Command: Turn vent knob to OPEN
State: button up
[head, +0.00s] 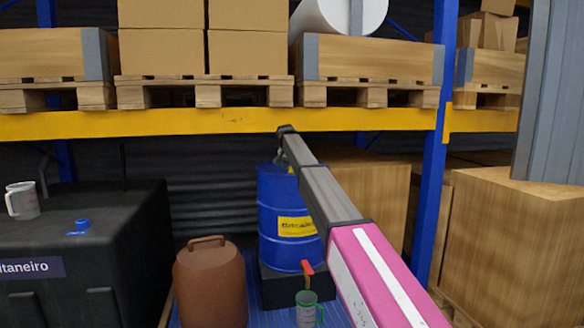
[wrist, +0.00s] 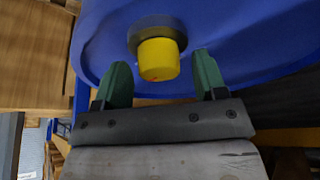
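The vent knob (wrist: 158,60) is a yellow cap on a dark round base on the top of the blue drum (wrist: 230,30). The drum (head: 280,225) also shows in the head view, upright with a yellow label. My gripper (wrist: 162,66) is open, its two green fingers apart on either side of the knob's near end. Gaps show between the knob and both fingers. In the head view my arm reaches over the drum and mostly hides the knob. I can read no OPEN mark on the knob or its base.
A yellow shelf beam (head: 200,123) with pallets and boxes runs above the drum. A black tank (head: 90,250) stands left. Wooden crates (head: 520,230) stand right.

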jog(key=shift+r, duration=0.1)
jog(key=v, duration=1)
jog(key=shift+r, duration=0.3)
jog(key=shift+s, duration=0.2)
